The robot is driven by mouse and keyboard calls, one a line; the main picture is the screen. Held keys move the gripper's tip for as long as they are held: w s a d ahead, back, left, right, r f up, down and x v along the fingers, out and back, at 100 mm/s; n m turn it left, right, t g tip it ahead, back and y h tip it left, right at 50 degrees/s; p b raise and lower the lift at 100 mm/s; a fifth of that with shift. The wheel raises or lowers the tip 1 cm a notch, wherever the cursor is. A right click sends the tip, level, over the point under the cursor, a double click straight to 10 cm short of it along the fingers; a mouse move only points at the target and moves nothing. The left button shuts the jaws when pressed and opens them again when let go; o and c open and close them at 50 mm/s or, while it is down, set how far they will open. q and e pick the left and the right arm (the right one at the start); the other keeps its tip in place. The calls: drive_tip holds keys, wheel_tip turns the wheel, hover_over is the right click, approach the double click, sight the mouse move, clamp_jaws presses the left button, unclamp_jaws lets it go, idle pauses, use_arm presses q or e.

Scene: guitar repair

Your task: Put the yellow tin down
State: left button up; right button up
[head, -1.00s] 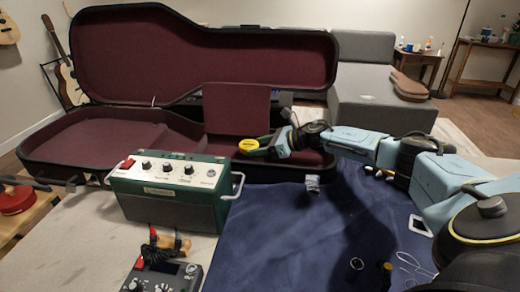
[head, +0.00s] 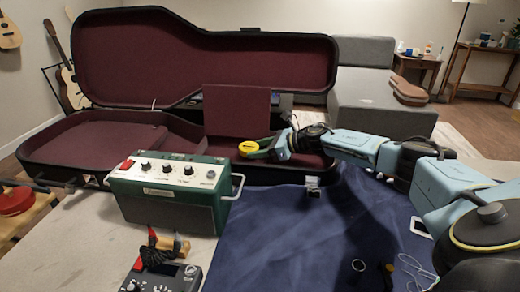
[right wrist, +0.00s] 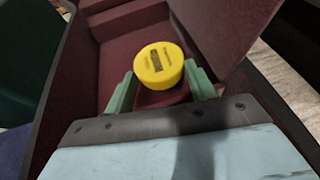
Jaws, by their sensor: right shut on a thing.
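The yellow tin (head: 249,147) is a small round tin with dark lettering on its lid, which shows in the right wrist view (right wrist: 159,64). My right gripper (head: 262,149) is shut on the tin, with one green finger on each side of it. It holds the tin over the open guitar case (head: 100,150), near the front edge of the maroon-lined compartment. In the right wrist view the maroon lining lies below the tin. I cannot tell how far the tin is above the lining. My left gripper is not in view.
A green amplifier (head: 172,192) with white top panel stands left of the arm, close to the case. A pedal (head: 160,278) and a wooden-handled tool (head: 170,245) sit in front of it. A blue cloth (head: 290,240) covers the table's middle, mostly clear. A white phone (head: 420,228) lies at right.

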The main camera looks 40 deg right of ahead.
drive_tip(key=shift+s+a+f, duration=0.1)
drive_tip(key=shift+s+f, duration=0.1)
drive_tip(key=shift+f, duration=0.35)
drive_tip(key=shift+s+a+f, duration=0.1)
drive_tip(key=shift+s+f, duration=0.05)
drive_tip(key=shift+f, duration=0.4)
drive_tip(key=o, duration=1)
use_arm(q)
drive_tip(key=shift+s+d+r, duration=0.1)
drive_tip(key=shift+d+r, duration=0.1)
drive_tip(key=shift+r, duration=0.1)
use_arm(e)
drive_tip(key=shift+d+r, duration=0.1)
drive_tip(key=shift+r, duration=0.05)
drive_tip(key=shift+s+d+r+p, duration=0.15)
drive_tip(key=shift+d+r+p, duration=0.2)
drive_tip(key=shift+r+p, duration=0.35)
drive_tip(key=p+v, duration=0.1)
drive_tip(key=v, duration=0.8)
drive_tip(key=shift+d, duration=0.15)
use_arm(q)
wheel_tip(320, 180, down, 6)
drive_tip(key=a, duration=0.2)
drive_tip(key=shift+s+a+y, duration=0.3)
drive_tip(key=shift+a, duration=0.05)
use_arm(e)
drive_tip(key=shift+r+v, duration=0.2)
drive_tip(key=shift+v, duration=0.8)
